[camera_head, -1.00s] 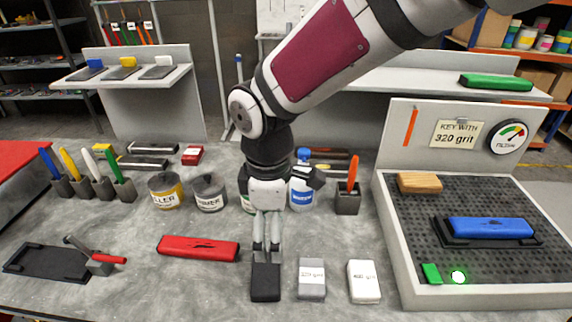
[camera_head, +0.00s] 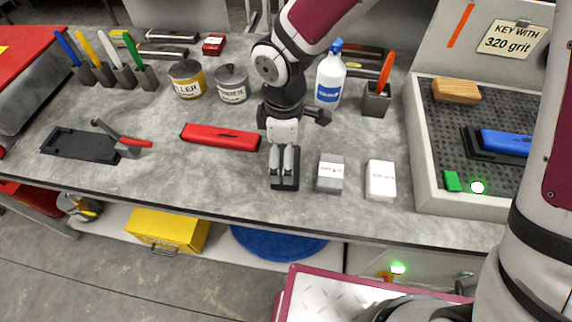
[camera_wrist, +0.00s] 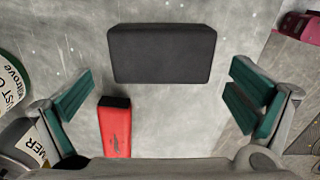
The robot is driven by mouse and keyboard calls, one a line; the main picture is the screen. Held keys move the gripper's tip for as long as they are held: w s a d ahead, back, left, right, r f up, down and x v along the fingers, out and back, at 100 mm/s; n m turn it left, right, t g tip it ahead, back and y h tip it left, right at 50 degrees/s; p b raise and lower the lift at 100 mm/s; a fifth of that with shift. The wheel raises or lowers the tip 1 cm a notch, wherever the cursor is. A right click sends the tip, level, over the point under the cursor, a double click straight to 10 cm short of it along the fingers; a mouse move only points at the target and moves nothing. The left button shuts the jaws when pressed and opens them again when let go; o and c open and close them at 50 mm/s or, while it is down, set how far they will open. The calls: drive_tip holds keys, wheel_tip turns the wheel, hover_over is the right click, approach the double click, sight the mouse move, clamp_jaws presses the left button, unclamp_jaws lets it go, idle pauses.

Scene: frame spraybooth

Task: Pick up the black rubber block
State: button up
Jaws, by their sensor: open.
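The black rubber block (camera_wrist: 162,54) lies on the grey bench top, between and ahead of my open fingers in the wrist view. In the head view the black block (camera_head: 285,184) shows in part below my fingers, which cover the rest of it. My gripper (camera_head: 285,172) points down over the block, and its teal finger pads (camera_wrist: 160,98) stand wide apart with nothing between them. The wrist view shows bare bench on both sides of the block. I cannot tell the exact height of the fingertips above the bench.
A grey block (camera_head: 330,173) and a white block (camera_head: 381,181) stand to the right. A red sanding block (camera_head: 220,137) lies to the left. Tins (camera_head: 187,79) and a white bottle (camera_head: 330,76) stand behind. The bench's front edge is close below the block.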

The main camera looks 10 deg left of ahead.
drive_tip(key=f, duration=0.4)
drive_tip(key=shift+d, duration=0.25)
drive_tip(key=shift+c, duration=0.6)
drive_tip(key=c, duration=0.9)
drive_tip(key=shift+r, duration=0.1)
